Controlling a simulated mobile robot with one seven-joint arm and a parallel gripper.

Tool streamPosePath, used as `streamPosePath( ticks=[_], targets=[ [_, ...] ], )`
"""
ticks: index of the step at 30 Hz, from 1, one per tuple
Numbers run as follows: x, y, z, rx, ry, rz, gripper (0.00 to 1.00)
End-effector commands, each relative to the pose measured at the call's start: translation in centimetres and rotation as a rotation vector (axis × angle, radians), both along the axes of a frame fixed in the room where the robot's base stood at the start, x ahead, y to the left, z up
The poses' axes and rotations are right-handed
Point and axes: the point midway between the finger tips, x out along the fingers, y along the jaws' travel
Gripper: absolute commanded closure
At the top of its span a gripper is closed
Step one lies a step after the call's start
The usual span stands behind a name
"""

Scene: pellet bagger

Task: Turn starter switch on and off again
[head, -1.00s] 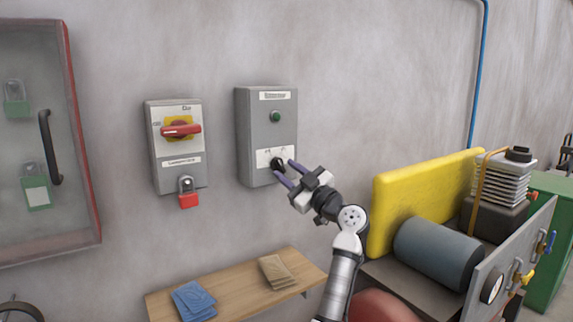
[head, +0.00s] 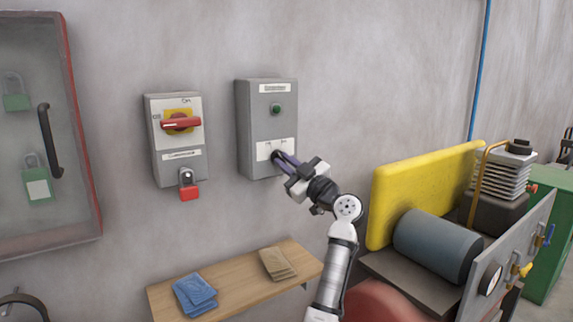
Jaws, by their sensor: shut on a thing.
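The starter box (head: 266,128) is a grey case on the wall, with a green button or lamp (head: 276,108) above a white label plate. The knob's exact angle cannot be told.
Left of the starter is a grey isolator box (head: 168,142) with a red handle (head: 181,124) and a red padlock (head: 189,191). A yellow guard (head: 420,195) and machinery stand right of my arm.

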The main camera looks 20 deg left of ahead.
Motion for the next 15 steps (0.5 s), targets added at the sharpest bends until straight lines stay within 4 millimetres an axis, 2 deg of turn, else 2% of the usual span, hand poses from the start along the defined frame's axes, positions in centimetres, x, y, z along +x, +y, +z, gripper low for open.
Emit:
streamPosePath(
  ticks=[8,15],
  targets=[
    [-0.14,0.09,-0.40,0.069,0.088,0.000,1.00],
    [-0.29,0.22,-0.43,0.193,0.247,0.000,1.00]
  ],
)
